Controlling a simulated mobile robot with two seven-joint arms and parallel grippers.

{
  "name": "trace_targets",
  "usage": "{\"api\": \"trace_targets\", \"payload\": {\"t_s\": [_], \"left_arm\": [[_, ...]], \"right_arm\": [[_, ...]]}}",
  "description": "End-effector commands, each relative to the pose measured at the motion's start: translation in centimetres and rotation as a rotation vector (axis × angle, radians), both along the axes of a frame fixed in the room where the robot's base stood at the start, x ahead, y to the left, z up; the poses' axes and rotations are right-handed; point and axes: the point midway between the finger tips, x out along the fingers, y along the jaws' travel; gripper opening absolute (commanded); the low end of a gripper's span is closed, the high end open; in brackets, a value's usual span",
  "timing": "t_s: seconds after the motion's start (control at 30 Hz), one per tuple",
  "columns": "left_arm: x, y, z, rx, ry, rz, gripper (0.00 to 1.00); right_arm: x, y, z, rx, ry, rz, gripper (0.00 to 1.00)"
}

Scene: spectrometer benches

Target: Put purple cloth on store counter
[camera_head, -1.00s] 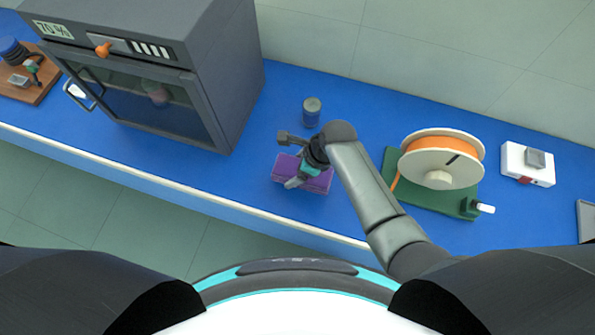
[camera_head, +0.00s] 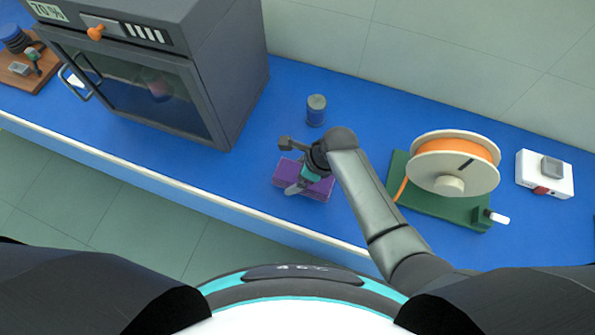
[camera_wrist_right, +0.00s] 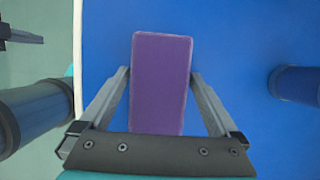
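The purple cloth (camera_head: 316,188) is a folded, block-shaped bundle lying on the blue counter (camera_head: 240,185), near its front edge. It also shows in the right wrist view (camera_wrist_right: 161,80) as an upright rectangle. My right gripper (camera_head: 291,166) is over the cloth, pointing down. In the right wrist view my right gripper (camera_wrist_right: 160,74) has its fingers apart, one along each long side of the cloth. A slight gap seems to show at the fingertips, so it looks open. The near end of the cloth is hidden behind the gripper body. My left gripper is not seen.
A blue-grey canister (camera_head: 316,110) stands just behind the cloth. A dark oven (camera_head: 160,75) is to the left. A green base with an orange spool (camera_head: 455,165) is to the right, and a white box (camera_head: 545,174) beyond it. Bare counter lies between oven and cloth.

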Motion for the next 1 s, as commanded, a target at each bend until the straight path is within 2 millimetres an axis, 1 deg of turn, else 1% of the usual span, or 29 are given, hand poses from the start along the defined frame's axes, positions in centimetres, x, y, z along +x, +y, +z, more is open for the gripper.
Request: {"api": "trace_targets", "payload": {"t_s": [0.27,0.37,0.53,0.8,1.0], "left_arm": [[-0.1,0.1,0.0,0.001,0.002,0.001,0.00],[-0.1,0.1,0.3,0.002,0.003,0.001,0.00],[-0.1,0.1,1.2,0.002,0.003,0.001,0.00],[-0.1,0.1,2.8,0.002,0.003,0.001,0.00],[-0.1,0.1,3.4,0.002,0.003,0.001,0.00]], "right_arm": [[0.0,0.0,0.1,0.000,-0.001,0.000,1.00],[0.0,-0.1,0.7,0.000,-0.002,-0.001,1.00],[-0.3,-0.9,2.9,0.001,-0.002,-0.002,1.00],[-0.8,-2.7,7.5,0.001,-0.004,0.000,1.00],[-1.2,-3.8,10.2,0.001,-0.002,0.001,1.00]]}}
